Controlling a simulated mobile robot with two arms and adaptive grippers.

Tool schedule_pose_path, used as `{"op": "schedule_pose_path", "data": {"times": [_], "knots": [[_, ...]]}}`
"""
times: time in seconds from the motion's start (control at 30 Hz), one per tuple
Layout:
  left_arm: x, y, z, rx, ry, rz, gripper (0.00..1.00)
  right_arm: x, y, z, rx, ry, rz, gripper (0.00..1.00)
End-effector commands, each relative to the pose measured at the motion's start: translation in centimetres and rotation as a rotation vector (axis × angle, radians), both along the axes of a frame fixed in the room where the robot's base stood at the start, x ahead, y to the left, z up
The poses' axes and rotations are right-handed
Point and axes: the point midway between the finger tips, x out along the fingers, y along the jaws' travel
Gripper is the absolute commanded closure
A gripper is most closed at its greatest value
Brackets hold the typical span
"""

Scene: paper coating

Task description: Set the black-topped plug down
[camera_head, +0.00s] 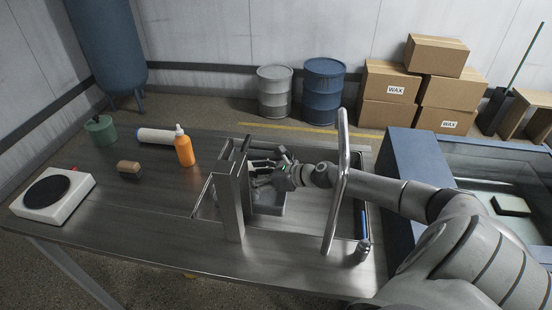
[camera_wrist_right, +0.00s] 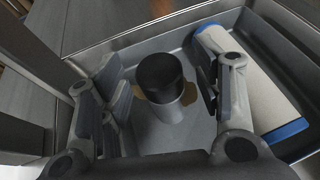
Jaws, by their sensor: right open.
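The plug (camera_wrist_right: 160,78) has a black top and a paler grey body. In the right wrist view it stands upright on the floor of a grey tray (camera_wrist_right: 195,138), with a brownish patch around its base. My right gripper (camera_wrist_right: 164,98) is open, with one finger on each side of the plug and visible gaps between. In the head view my right gripper (camera_head: 264,172) reaches in from the right over the grey tray (camera_head: 270,209), behind an upright metal post. The plug cannot be made out in the head view. My left gripper is not in view.
The metal post (camera_head: 229,205) and a tall bar handle (camera_head: 337,185) flank my right gripper.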

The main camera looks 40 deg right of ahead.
Motion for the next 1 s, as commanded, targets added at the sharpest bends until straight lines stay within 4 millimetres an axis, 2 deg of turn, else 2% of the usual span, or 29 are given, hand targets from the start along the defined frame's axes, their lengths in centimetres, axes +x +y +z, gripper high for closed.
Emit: {"op": "schedule_pose_path", "data": {"times": [0.1,0.4,1.0], "knots": [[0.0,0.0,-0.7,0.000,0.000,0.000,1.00,-1.6,-0.7,0.4,-0.003,0.003,0.004,0.41],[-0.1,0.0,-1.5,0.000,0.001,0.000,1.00,-4.3,-2.1,1.7,-0.001,0.004,0.002,0.41],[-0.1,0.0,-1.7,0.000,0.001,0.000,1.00,-8.1,-3.9,3.6,0.001,0.003,0.002,0.41]]}}
